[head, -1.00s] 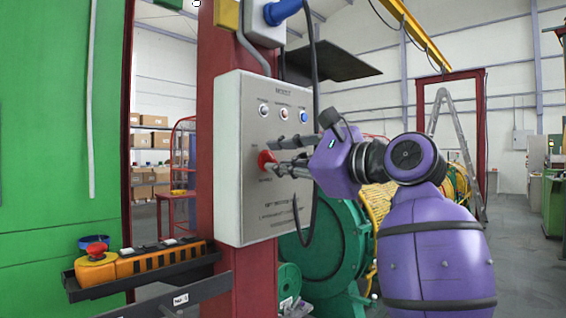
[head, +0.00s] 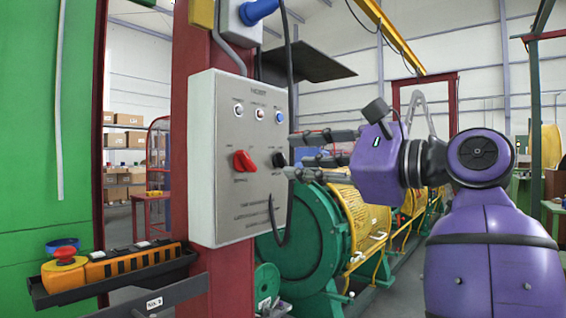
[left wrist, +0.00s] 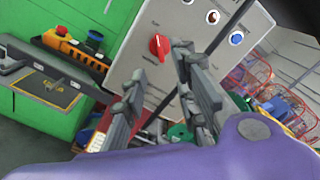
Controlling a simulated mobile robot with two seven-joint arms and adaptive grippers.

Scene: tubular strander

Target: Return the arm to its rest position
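My left gripper (head: 290,153) is open and empty in the head view, with its two fingers spread one above the other. It is just right of the grey control panel (head: 215,105) and apart from the red rotary knob (head: 243,161). A black knob (head: 279,160) lies close to the fingertips; I cannot tell how wide the gap is. In the left wrist view the open fingers (left wrist: 158,68) point toward the panel, with the red knob (left wrist: 159,46) beyond them, between their tips. My right gripper is in neither view.
The panel hangs on a red post (head: 190,50), with a dark cable (head: 289,70) looping at its right edge. A shelf with an orange control box (head: 120,265) and red emergency button (head: 65,254) juts out lower left. Green and yellow machinery (head: 310,235) stands behind the arm.

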